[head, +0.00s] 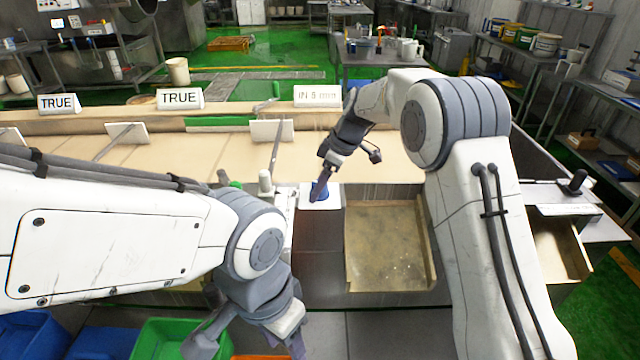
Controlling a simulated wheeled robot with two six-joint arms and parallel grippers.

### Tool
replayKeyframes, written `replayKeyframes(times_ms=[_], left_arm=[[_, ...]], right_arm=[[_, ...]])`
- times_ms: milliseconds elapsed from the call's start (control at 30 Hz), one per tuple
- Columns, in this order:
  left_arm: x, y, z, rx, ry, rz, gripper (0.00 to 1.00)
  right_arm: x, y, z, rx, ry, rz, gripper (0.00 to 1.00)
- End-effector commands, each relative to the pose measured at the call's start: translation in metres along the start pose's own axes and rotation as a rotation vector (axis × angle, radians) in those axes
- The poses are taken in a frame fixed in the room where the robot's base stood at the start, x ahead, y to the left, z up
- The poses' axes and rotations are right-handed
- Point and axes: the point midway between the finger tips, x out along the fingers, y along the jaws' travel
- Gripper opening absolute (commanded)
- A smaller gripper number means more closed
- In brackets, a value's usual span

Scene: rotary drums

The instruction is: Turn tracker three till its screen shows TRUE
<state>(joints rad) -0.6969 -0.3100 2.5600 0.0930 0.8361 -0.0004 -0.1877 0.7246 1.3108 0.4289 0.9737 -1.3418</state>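Three screens stand along the back ledge. The left screen (59,103) and the middle screen (180,98) read TRUE. The right screen (317,96) reads something like "IN 5 min". A blue knob-like piece (313,193) sits on a white plate (322,203) below the right screen. My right gripper (319,188) points down at this blue piece and overlaps it; its fingers partly hide it. I cannot tell whether they are closed on it. My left gripper (250,345) is low at the front, its fingers spread apart and nothing visible between them.
A shallow tan tray (388,246) lies right of the white plate. A thin upright lever (275,150) and a white-topped post (265,183) stand to its left. Blue bins (30,335) and a green bin (165,340) are at the front left.

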Motion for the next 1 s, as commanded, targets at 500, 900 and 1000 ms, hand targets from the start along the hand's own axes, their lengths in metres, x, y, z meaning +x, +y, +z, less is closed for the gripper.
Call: replayKeyframes(times_ms=[500,900,1000], left_arm=[[0.007,-0.001,0.000,0.000,0.000,0.000,0.50],[0.013,-0.001,0.001,0.000,0.000,0.000,0.50],[0.013,-0.001,0.001,0.000,0.000,0.000,0.50]], right_arm=[[-0.029,0.001,-0.001,-0.002,0.003,0.006,0.83],[-0.097,0.001,0.000,0.000,0.001,0.002,0.83],[-0.103,0.000,0.000,0.001,0.000,0.001,0.83]])
